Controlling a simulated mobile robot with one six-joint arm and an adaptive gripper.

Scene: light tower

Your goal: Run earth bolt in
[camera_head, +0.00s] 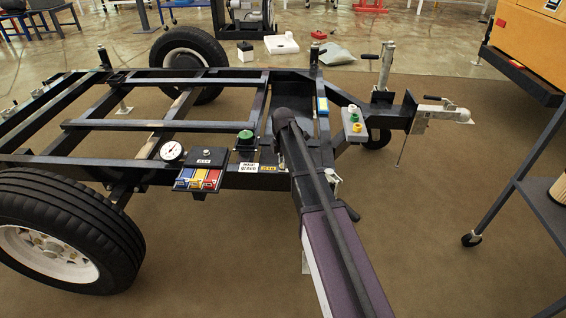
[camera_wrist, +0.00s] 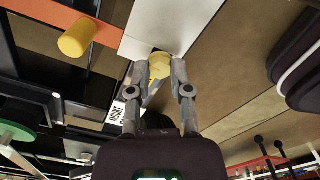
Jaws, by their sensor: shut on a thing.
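In the wrist view my gripper (camera_wrist: 160,72) has its two grey fingers closed on a yellow round-headed piece, which appears to be the earth bolt (camera_wrist: 159,62). The yellow head shows between the fingertips, at the lower edge of a pale grey panel (camera_wrist: 165,22). The fingers hide its sides and shank, so I cannot tell how deep it sits. In the head view my dark arm reaches to the trailer frame (camera_head: 150,125) and hides the gripper and the bolt.
A yellow cylinder (camera_wrist: 77,39) stands on an orange strip near the gripper. A cart (camera_head: 530,190) stands at right; open floor lies between.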

